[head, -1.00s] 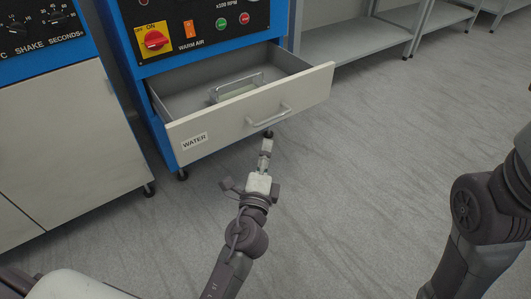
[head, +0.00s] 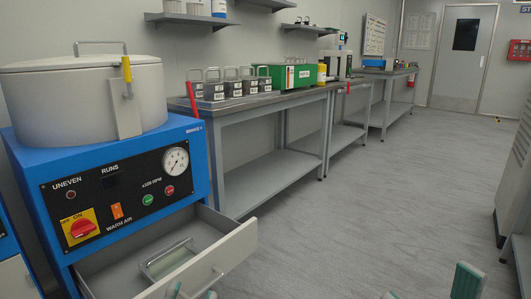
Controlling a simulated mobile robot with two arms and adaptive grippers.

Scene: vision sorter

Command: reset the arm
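My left gripper (head: 195,292) shows only as two pale teal fingertips at the bottom edge, in front of the open drawer. The tips stand apart with nothing visible between them. My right gripper (head: 428,288) shows as two teal fingertips at the bottom edge, right of centre, spread wide over the floor. The rest of both arms is out of view.
A white-fronted drawer (head: 237,252) stands open under the blue machine (head: 185,140), with a metal-handled item (head: 168,258) inside. Benches (head: 262,107) with several handled weights and a green box (head: 292,76) line the wall. The grey floor (head: 385,195) is clear.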

